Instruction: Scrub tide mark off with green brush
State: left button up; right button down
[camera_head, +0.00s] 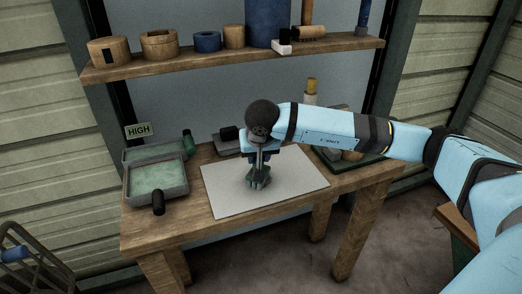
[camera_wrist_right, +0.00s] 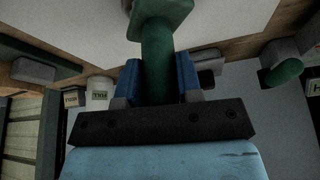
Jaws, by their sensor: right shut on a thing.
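My right gripper (camera_head: 258,160) points down over the pale grey board (camera_head: 300,186) on the wooden workbench. Its blue fingers are shut on the handle of a green brush (camera_head: 259,182). The brush head is at the board's surface, but I cannot tell whether it touches. In the right wrist view the green handle (camera_wrist_right: 157,62) runs between the fingers (camera_wrist_right: 158,85), with the wider green head at the top edge. I cannot make out a tide mark; the brush and gripper hide part of the board. My left gripper is not in view.
Left of the board are a grey tray (camera_head: 157,194) with a greenish inside, a dark cylinder (camera_head: 158,203), a green upright object (camera_head: 189,142) and a HIGH sign (camera_head: 137,130). A dark block (camera_head: 229,134) sits behind. A shelf (camera_head: 240,60) with several containers hangs above.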

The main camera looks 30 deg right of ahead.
jog(key=shift+s+a, duration=0.1)
jog(key=shift+a, duration=0.15)
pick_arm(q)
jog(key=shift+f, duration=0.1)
pick_arm(e)
jog(key=shift+d, duration=0.15)
jog(key=shift+w+d+f+b, duration=0.1)
jog(key=shift+w+d+b, duration=0.3)
jog(key=shift+d, duration=0.25)
jog(key=shift+w+d, duration=0.35)
jog(key=shift+d, duration=0.25)
jog(key=shift+w+d, duration=0.35)
jog(key=shift+d, duration=0.2)
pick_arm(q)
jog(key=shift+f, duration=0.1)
pick_arm(e)
jog(key=shift+s+a, duration=0.1)
jog(key=shift+s+a, duration=0.55)
jog(key=shift+a, duration=0.4)
jog(key=shift+s+a, duration=0.5)
jog(key=shift+a, duration=0.4)
